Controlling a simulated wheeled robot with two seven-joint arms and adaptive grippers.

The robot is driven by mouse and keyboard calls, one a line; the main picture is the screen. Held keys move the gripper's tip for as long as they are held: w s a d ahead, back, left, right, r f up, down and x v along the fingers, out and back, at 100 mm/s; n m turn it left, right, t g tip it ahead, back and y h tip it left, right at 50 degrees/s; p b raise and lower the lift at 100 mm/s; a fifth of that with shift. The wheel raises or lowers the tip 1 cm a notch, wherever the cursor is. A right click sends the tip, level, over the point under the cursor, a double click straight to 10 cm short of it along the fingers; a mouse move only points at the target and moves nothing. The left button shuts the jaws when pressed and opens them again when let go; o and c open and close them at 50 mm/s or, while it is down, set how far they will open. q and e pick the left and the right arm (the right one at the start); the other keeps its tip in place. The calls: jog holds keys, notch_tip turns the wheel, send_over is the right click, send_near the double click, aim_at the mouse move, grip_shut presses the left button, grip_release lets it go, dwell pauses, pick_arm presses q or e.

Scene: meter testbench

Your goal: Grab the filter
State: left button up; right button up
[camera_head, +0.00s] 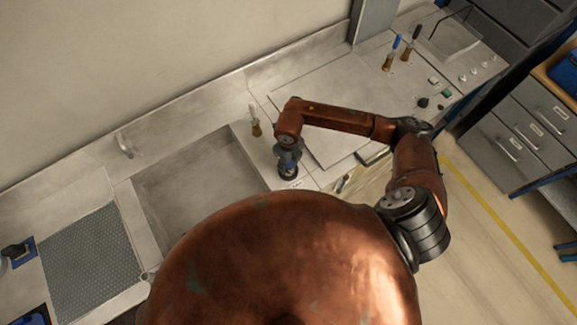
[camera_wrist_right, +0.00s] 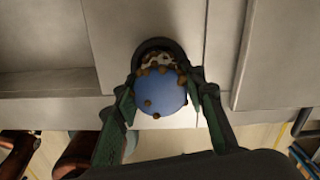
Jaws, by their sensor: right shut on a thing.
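The filter (camera_wrist_right: 160,93) shows in the right wrist view as a round blue top with brown spots on it. My right gripper (camera_wrist_right: 160,108) has one green-padded finger on each side of it and is shut on it. In the head view, my right gripper (camera_head: 288,160) points down at the bench's front part, right of the sink. The filter is mostly hidden there by the gripper. I cannot tell whether it touches the bench. My left gripper is not in view.
A sink basin (camera_head: 195,175) lies left of the gripper, with a perforated mat (camera_head: 90,260) farther left. A brown-handled tool (camera_head: 256,128) stands close behind the gripper. More upright tools (camera_head: 389,60) stand at the back right. A flat panel (camera_head: 340,95) lies under my right arm.

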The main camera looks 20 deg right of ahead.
jog(key=c, duration=0.6)
jog(key=shift+r, duration=0.1)
